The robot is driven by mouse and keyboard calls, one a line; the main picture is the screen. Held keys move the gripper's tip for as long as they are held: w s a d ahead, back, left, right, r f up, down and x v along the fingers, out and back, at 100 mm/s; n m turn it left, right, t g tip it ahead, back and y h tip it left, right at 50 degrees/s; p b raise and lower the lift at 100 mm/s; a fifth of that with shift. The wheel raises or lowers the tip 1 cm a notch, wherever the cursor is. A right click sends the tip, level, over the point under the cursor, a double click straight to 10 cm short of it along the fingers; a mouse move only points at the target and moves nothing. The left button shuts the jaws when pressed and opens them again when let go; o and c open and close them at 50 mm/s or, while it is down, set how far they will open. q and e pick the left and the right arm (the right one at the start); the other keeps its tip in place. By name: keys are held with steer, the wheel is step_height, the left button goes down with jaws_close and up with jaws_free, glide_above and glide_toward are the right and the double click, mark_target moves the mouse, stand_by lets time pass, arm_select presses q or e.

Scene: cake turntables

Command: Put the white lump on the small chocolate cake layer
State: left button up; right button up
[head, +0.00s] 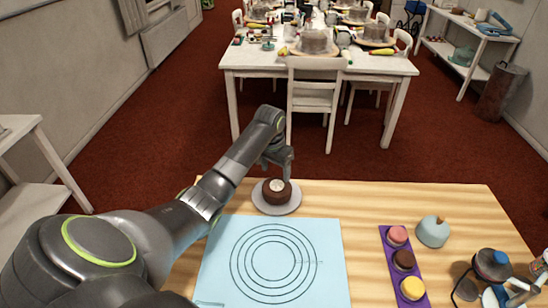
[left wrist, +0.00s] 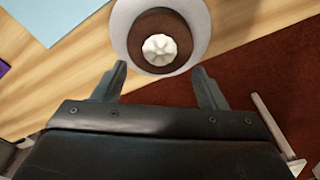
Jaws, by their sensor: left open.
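The small chocolate cake layer (head: 277,197) sits on a grey-white round plate (head: 264,204) near the back edge of the table. The white lump (head: 277,186) rests on top of the cake layer, about at its middle. In the left wrist view the lump (left wrist: 160,49) looks ridged and lies on the brown cake top (left wrist: 160,24). My left gripper (head: 279,170) is above and just behind the cake. Its two fingers are open, and the left wrist view shows the empty gap (left wrist: 160,85) between them, clear of the lump. My right gripper is not in view.
A blue mat (head: 216,270) with printed rings covers the table front. A purple tray (head: 388,240) with pink, brown and yellow pieces, and a grey-blue rounded object (head: 433,232), stand at the right. Dark jars (head: 490,265) stand farther right. Bare wood lies right of the plate.

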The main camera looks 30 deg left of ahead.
mark_target(274, 188)
arm_select(q)
step_height(274, 188, up, 7)
steer(key=shift+s+b, duration=0.4)
steer(key=shift+b, duration=0.05)
steer(key=shift+f, duration=0.15)
